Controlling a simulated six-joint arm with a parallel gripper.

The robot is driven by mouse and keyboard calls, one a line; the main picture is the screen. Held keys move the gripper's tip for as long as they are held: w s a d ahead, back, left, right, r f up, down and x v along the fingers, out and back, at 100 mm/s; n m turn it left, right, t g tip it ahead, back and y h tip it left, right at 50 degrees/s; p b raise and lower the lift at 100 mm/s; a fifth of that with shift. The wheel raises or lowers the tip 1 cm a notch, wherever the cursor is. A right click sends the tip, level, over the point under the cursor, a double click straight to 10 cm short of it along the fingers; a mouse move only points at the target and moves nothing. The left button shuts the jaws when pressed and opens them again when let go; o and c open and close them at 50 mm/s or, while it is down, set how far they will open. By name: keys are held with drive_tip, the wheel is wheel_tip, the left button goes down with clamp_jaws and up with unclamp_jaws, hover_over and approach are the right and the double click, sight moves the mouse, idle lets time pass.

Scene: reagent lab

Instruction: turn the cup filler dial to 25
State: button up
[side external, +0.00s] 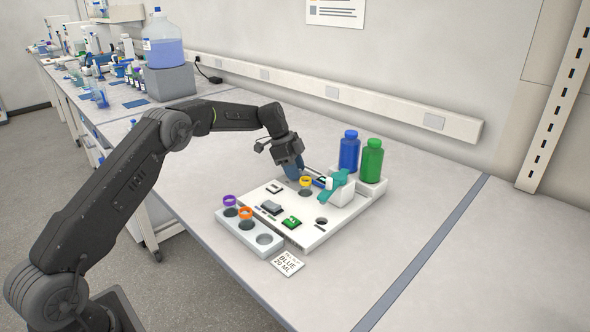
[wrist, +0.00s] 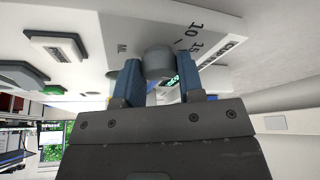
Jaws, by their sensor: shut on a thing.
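The cup filler dial (wrist: 160,62) is a grey round knob on the white panel, seen close up in the wrist view. In the side external view my gripper (side external: 293,170) reaches down to the back left of the white filler station (side external: 310,238). The dial is hidden there behind the fingers.
A yellow-rimmed cup (side external: 306,182) is close to my gripper. A rack (side external: 231,236) holds purple- and orange-rimmed cups. A card (side external: 288,262) reads BLUE 20 ML.

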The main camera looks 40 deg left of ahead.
drive_tip(key=m+g, duration=0.1)
drive_tip(key=m, duration=0.3)
drive_tip(key=shift+w+m+g, duration=0.1)
drive_tip(key=shift+m+g, duration=0.2)
drive_tip(key=shift+g, duration=0.1)
drive_tip(key=shift+m+g, duration=0.3)
drive_tip(key=shift+m, duration=0.5)
drive_tip(key=o, duration=0.9)
drive_tip(key=shift+r+n, duration=0.1)
drive_tip(key=shift+n, duration=0.2)
